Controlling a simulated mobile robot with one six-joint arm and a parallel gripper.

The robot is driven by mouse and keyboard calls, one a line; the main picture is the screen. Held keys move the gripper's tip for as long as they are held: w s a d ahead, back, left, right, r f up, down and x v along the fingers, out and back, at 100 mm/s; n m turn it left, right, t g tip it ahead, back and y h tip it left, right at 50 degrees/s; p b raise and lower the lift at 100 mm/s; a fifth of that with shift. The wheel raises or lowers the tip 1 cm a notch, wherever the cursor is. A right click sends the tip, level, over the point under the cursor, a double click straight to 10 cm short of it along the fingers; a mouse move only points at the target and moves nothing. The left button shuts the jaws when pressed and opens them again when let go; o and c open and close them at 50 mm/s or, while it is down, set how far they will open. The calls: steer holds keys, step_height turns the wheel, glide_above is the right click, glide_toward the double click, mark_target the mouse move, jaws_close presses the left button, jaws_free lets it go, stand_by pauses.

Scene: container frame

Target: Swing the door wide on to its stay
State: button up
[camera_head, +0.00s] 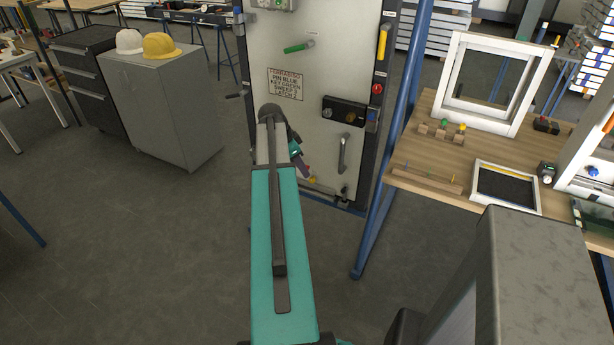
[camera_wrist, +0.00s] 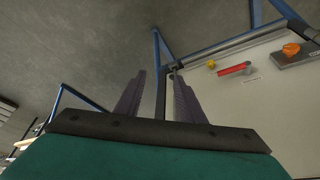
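The door (camera_head: 260,55) is a pale grey panel standing within a blue frame (camera_head: 405,100) in the head view. It carries a green lever (camera_head: 298,47), a printed sign (camera_head: 285,84), a black lock box (camera_head: 343,112) and a grey pull handle (camera_head: 343,153). In the wrist view the door (camera_wrist: 270,105) lies to the right, with a red handle (camera_wrist: 234,69) and an orange knob (camera_wrist: 291,49). My gripper (camera_wrist: 158,75) is open with nothing between its fingers. In the head view my arm partly hides it before the door's lower part. I cannot identify the stay.
A wooden bench (camera_head: 415,155) with a white window frame (camera_head: 495,80) stands right of the door. A grey cabinet (camera_head: 165,110) with a white and a yellow helmet (camera_head: 160,46) stands left. The floor (camera_head: 120,240) between cabinet and door is clear.

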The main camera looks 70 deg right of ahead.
steer(key=p+x, duration=0.1)
steer(key=x, duration=0.5)
steer(key=shift+s+d+f, duration=0.1)
stand_by(0.3)
jaws_close()
stand_by(1.2)
jaws_free()
steer(key=b+v, duration=0.2)
steer(key=v, duration=1.2)
steer(key=shift+b, duration=0.35)
